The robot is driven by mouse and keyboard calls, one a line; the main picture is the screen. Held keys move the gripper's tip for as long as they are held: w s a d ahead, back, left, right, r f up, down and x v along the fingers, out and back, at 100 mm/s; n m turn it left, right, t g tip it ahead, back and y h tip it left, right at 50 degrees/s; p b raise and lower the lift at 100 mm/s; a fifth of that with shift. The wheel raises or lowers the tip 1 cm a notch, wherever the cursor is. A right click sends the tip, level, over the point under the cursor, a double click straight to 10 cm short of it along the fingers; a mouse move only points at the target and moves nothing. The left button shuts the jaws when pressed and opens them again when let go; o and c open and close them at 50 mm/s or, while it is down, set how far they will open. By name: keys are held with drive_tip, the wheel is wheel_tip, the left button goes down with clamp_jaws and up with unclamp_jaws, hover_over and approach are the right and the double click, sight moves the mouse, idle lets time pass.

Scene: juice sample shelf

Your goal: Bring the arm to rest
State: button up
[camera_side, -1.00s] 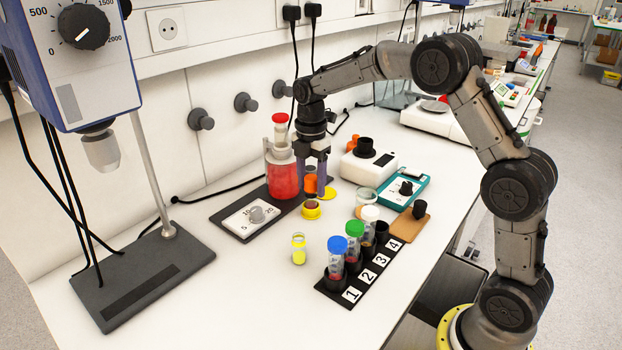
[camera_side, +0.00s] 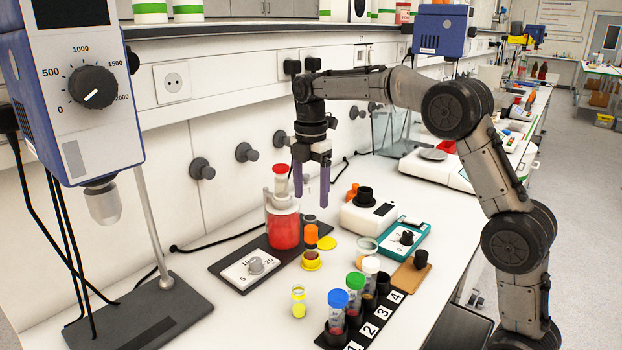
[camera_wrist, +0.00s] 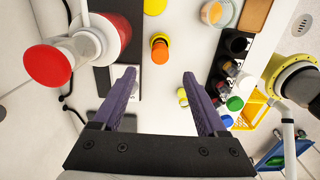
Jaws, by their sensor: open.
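My gripper (camera_side: 311,195) is open and empty, with its two purple fingers pointing down in the air above the bench. A bottle of red liquid (camera_side: 284,229) with a red top stands just left of the fingers. In the wrist view the fingers (camera_wrist: 160,80) are spread wide with nothing between the tips, and the orange cap (camera_wrist: 159,53) shows beyond them.
A rack (camera_side: 364,331) with blue, green and white-capped tubes stands at the front. A yellow vial (camera_side: 298,301) stands left of it. A white device (camera_side: 368,219) and a teal device (camera_side: 404,240) are to the right. A stirrer stand (camera_side: 145,310) fills the left.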

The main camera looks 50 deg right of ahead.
wheel_tip(320, 180, up, 8)
drive_tip(key=s+a+t, duration=0.1)
drive_tip(key=s, duration=0.1)
drive_tip(key=s+a+r+m+t, duration=0.1)
drive_tip(key=s+a+r+m, duration=0.1)
drive_tip(key=s, duration=0.6)
drive_tip(key=s+a+r+m+t, duration=0.1)
drive_tip(key=s+a+r, duration=0.15)
drive_tip(key=s, duration=0.55)
drive_tip(key=s+a+f+m+t, duration=0.1)
drive_tip(key=s+f+m+t, duration=0.1)
drive_tip(key=s+f+m, duration=0.9)
wheel_tip(320, 180, down, 3)
drive_tip(key=m, duration=0.4)
drive_tip(key=shift+s+a+t, duration=0.25)
drive_tip(key=shift+s+t, duration=0.05)
drive_tip(key=shift+s, duration=0.1)
